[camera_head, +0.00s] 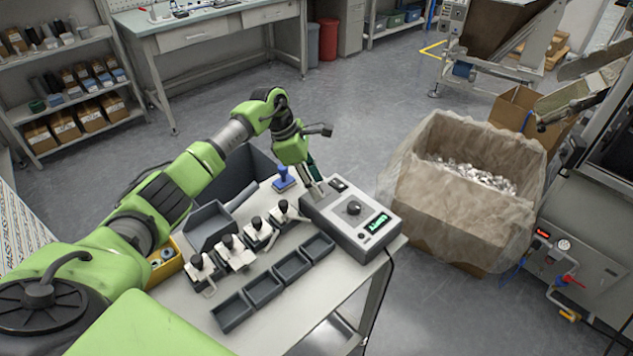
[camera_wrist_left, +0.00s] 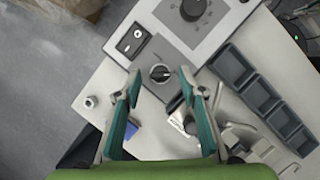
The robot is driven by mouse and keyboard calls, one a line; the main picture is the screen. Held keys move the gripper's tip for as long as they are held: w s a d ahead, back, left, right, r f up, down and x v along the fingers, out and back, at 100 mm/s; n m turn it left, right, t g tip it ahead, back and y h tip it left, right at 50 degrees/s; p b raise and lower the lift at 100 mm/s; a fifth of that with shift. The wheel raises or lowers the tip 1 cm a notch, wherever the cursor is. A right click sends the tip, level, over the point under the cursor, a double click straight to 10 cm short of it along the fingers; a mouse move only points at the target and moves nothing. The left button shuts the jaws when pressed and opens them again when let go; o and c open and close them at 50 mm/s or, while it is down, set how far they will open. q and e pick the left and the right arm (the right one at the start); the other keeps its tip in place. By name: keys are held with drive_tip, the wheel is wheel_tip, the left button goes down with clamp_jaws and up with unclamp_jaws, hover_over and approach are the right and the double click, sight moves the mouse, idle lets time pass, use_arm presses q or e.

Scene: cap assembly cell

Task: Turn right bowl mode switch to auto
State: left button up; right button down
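A small black rotary switch (camera_wrist_left: 159,73) sits on a grey plate at the end of the grey control box (camera_head: 350,222). Its light mark seems to point right in the wrist view; any labels are too small to read. I cannot tell whether this is the right bowl mode switch. My left gripper (camera_head: 314,188) points down over that end of the box and hides the switch in the head view. In the wrist view its green-padded fingers (camera_wrist_left: 161,82) are open, one on each side of the switch. Contact is not visible. My right gripper is not in view.
The box also has a rocker switch (camera_wrist_left: 132,40), a larger black knob (camera_head: 353,207) and a green display (camera_head: 378,223). Toggle clamps (camera_head: 235,252), dark trays (camera_head: 293,265) and a blue-handled stamp (camera_head: 283,178) are beside it. A lined carton (camera_head: 455,215) stands right of the table.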

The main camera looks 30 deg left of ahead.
use_arm(q)
drive_tip(key=shift+d+f, duration=0.15)
drive_tip(key=shift+f, duration=0.2)
drive_tip(key=shift+w+f, duration=0.1)
drive_tip(key=shift+f, duration=0.2)
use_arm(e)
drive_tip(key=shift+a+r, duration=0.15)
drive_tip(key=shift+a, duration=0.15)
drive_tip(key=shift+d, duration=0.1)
use_arm(q)
drive_tip(key=c, duration=1)
clamp_jaws()
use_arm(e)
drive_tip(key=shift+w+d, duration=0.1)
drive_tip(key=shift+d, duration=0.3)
